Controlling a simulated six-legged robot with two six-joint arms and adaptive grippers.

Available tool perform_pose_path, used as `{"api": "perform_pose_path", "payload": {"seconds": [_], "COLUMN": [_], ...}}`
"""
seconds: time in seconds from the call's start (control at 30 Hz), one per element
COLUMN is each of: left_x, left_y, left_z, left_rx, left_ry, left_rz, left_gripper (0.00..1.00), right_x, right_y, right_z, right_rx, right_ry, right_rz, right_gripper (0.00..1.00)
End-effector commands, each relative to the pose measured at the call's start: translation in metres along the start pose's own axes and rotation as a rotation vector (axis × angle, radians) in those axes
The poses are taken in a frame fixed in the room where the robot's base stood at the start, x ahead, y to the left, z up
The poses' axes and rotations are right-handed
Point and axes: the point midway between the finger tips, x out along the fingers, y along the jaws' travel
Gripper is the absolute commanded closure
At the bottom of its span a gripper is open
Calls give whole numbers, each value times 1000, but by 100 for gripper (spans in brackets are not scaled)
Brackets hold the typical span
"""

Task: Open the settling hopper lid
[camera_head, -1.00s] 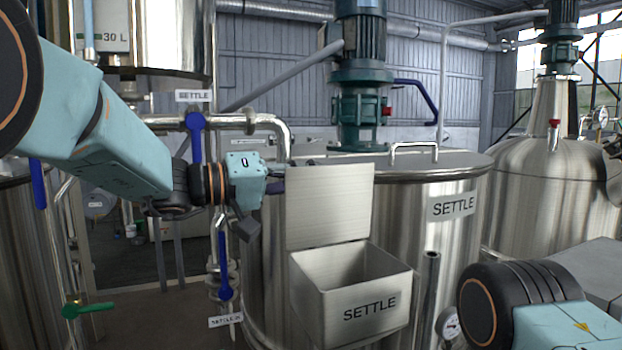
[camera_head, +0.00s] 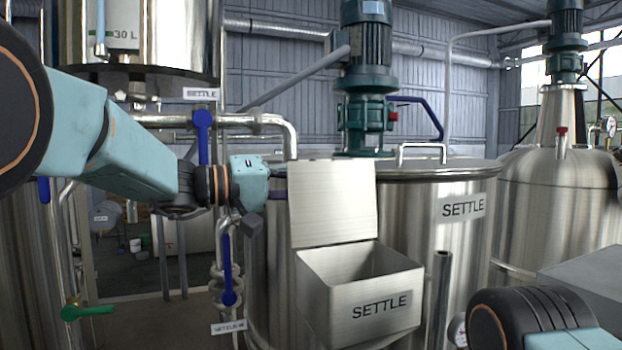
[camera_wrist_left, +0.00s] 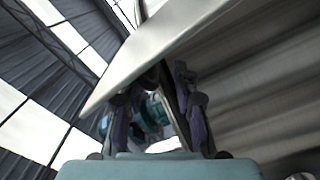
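The settling hopper (camera_head: 372,302) is a steel box marked SETTLE on the front of the SETTLE tank. Its lid (camera_head: 333,203) stands about upright at the back edge, and the box mouth shows open. My left gripper (camera_head: 272,200) is at the lid's left edge, its fingertips partly hidden behind the lid. In the left wrist view, the lid (camera_wrist_left: 165,38) crosses close over the fingers. The left gripper (camera_wrist_left: 160,112) shows there with a gap between its dark fingers and nothing clearly held. Whether it touches the lid cannot be told. My right gripper is out of view.
The SETTLE tank (camera_head: 462,245) stands behind the hopper, with a teal motor (camera_head: 366,75) on top. Pipes and a blue-handled valve (camera_head: 203,135) are close to my left arm. A dark vertical pipe (camera_head: 440,290) stands right of the hopper.

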Motion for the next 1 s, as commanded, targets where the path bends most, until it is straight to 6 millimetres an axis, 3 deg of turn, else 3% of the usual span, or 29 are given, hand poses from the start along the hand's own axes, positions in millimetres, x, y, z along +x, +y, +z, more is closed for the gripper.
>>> {"api": "perform_pose_path", "payload": {"seconds": [0.6, 0.77, 1.0], "left_x": [-3, -26, -77], "left_y": [0, 0, 0], "left_z": [1, 0, 0], "left_rx": [0, -1, -3], "left_ry": [-3, 0, 1], "left_rz": [0, 1, 2], "left_gripper": [68, 68, 68], "right_x": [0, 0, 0], "right_y": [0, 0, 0], "right_z": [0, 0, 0], "right_rx": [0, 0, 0], "right_ry": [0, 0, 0], "right_rz": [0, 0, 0], "right_gripper": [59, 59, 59]}}
